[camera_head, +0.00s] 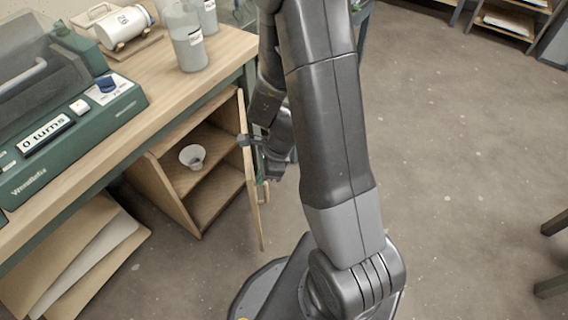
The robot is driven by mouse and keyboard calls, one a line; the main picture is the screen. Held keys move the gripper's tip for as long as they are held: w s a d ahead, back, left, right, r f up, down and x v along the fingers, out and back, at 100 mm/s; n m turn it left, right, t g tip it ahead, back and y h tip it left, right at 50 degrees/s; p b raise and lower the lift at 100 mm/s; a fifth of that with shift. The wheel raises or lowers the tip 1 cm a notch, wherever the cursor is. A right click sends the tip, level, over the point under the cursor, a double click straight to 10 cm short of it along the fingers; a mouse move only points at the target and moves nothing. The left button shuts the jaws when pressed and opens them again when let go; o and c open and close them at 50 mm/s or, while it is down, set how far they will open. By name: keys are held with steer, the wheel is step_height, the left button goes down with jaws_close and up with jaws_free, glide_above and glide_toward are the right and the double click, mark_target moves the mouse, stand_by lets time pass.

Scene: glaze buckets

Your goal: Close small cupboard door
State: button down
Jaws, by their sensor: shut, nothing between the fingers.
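The small cupboard (160,190) stands under the workbench with its front open. Its wooden door (251,195) is swung out and seen almost edge-on. A small white cup (192,156) is on the shelf inside. My arm hides part of the space right of the door.
The workbench (140,124) holds a green machine (70,125), bottles (185,42) and a white roller-like item (122,27). Boards (75,255) lean below it at left. Open floor (465,150) lies to the right, with dark legs at the right edge.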

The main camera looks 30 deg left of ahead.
steer(key=s+a+m+p, duration=0.2)
steer(key=s+a+p, duration=0.2)
steer(key=a+p, duration=0.2)
steer(key=s+a+m+t+p, duration=0.1)
steer(key=s+a+p, duration=0.4)
steer(key=a, duration=0.6)
steer(key=shift+s+a+m+t+y+p, duration=0.2)
steer(key=shift+s+m+t+y+p, duration=0.15)
steer(key=shift+m+p, duration=0.45)
steer(key=shift+w, duration=0.1)
